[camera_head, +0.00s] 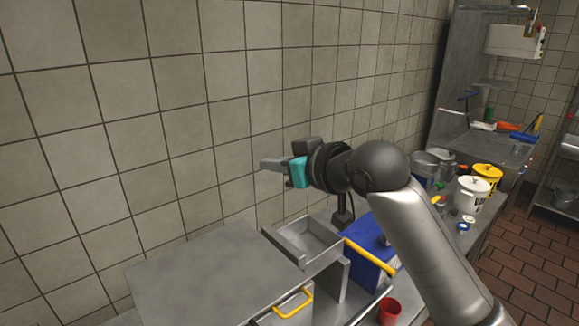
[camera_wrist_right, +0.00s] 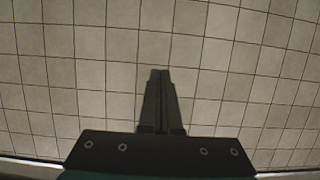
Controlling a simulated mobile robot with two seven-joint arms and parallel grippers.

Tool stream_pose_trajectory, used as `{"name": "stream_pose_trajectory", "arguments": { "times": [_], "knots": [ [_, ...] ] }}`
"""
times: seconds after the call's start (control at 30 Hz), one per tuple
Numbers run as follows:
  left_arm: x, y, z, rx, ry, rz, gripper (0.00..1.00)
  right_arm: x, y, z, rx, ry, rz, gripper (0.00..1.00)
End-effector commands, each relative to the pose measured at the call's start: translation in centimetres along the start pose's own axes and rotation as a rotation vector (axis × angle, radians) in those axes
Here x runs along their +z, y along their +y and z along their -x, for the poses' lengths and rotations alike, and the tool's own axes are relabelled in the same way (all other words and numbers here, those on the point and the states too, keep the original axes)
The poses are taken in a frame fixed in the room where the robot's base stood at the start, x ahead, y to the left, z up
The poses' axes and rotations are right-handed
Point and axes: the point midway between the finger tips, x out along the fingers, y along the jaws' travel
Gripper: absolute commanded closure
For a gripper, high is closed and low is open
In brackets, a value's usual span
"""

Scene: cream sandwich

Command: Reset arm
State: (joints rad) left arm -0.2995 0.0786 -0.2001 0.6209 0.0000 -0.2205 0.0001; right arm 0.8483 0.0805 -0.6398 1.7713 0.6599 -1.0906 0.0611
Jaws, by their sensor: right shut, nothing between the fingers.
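My right gripper (camera_head: 268,164) is raised in the middle of the head view, above the steel counter and close to the tiled wall. Its fingers point left in the picture. In the right wrist view the two dark fingers (camera_wrist_right: 160,75) lie together with nothing between them, against wall tiles. My right arm comes in from the lower right. My left gripper is not in the head view.
A steel box top (camera_head: 205,275) and an open metal tray (camera_head: 310,242) lie below the gripper. A blue box (camera_head: 368,243), a red cup (camera_head: 389,312), a white bucket (camera_head: 468,196) and a yellow bucket (camera_head: 487,172) stand on the right. The tiled wall (camera_head: 170,100) is behind.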

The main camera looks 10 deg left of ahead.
Motion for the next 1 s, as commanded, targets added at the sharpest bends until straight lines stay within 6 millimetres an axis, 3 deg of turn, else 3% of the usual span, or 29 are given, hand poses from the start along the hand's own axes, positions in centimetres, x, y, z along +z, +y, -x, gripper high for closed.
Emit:
{"name": "stream_pose_trajectory", "arguments": {
  "times": [0.3,0.47,0.57,0.67,1.0],
  "knots": [
    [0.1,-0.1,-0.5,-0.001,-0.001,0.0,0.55,0.0,0.0,3.9,0.0,0.0,0.0,1.0],
    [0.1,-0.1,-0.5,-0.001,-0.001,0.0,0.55,0.3,-0.1,4.6,0.0,-0.004,-0.004,1.0],
    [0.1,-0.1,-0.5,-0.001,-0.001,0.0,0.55,1.6,0.1,4.7,0.009,-0.017,-0.022,1.0],
    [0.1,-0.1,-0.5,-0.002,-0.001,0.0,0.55,4.3,0.4,4.9,0.031,-0.046,-0.058,1.0],
    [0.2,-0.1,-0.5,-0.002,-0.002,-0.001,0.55,17.1,1.4,7.5,0.164,-0.214,-0.22,1.0]
  ]
}}
